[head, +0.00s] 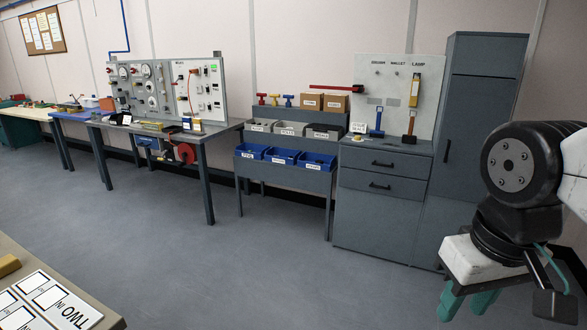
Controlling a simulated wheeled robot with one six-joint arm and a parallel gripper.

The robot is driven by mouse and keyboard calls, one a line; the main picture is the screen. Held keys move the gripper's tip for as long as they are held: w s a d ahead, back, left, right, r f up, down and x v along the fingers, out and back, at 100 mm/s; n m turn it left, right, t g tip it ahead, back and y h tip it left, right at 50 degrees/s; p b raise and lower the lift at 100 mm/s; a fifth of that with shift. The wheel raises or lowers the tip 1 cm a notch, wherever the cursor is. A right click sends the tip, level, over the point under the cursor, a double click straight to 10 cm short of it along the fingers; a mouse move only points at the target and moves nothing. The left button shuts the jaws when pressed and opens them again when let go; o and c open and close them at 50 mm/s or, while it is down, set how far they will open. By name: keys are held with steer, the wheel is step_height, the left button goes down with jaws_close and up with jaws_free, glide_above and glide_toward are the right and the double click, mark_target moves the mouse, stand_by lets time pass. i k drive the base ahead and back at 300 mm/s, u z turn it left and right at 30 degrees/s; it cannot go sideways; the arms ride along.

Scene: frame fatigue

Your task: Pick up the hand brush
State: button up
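I cannot make out the hand brush for certain. Either is too small to identify surely. A long red object (334,87) shows at the left edge of the tool board. My gripper (467,305) hangs at the lower right, pointing down, its green fingers apart and nothing seen between them. It is well in front of the cabinet, apart from all these tools.
The tool board (385,75) has labels and a hanging yellow lamp-like tool (414,91). A tall grey locker (480,110) stands right of the cabinet. Left are a bin rack (285,172) and a workbench (215,130). A table corner (60,262) is near, lower left. The middle floor is clear.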

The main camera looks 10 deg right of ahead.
mark_target(377, 133)
steer(key=z, duration=0.5)
steer(key=i, duration=4.25)
steer(key=u, duration=0.2)
